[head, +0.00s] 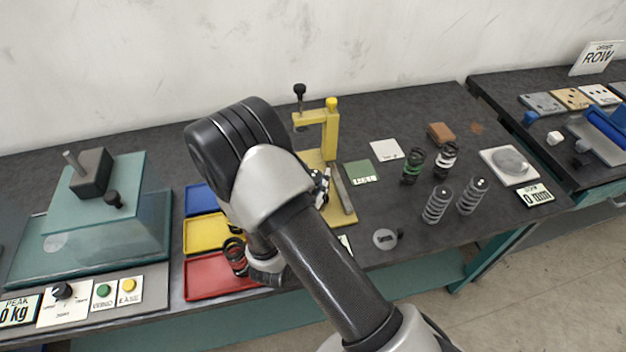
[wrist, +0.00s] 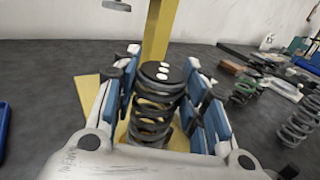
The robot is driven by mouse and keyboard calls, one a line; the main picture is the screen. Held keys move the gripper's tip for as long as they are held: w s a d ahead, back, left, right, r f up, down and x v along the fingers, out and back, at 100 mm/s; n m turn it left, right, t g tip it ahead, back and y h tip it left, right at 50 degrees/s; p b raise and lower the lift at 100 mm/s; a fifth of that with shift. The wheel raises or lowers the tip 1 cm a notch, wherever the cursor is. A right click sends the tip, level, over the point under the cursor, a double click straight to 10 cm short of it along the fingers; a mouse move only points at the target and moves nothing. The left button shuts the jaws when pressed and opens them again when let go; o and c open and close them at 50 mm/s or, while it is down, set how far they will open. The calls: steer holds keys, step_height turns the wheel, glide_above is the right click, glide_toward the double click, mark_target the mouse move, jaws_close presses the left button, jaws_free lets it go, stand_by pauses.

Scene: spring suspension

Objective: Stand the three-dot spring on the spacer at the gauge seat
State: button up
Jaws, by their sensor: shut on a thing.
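The three-dot spring (wrist: 152,112) is a dark coil with a black cap bearing three white dots. In the wrist view it stands roughly upright between the blue-padded fingers of my gripper (wrist: 163,72), which is shut on it. In the head view my arm hides most of the gripper (head: 322,188), and the spring cannot be made out clearly. The gripper is beside the yellow stand (head: 331,135), whose post rises behind the spring in the wrist view (wrist: 160,30). A white plate with a grey disc (head: 510,160) lies beside a "0 mm" display (head: 535,195). I cannot clearly identify the spacer.
Several other springs (head: 437,205) stand right of the yellow stand. A round grey piece (head: 385,239) lies near the front edge. Blue, yellow (head: 202,233) and red trays (head: 205,285) are left of my arm; a dark spring (head: 235,250) shows at the red one. A teal press (head: 100,225) stands far left.

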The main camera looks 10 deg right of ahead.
steer(key=o, duration=1.2)
steer(key=shift+f, duration=0.1)
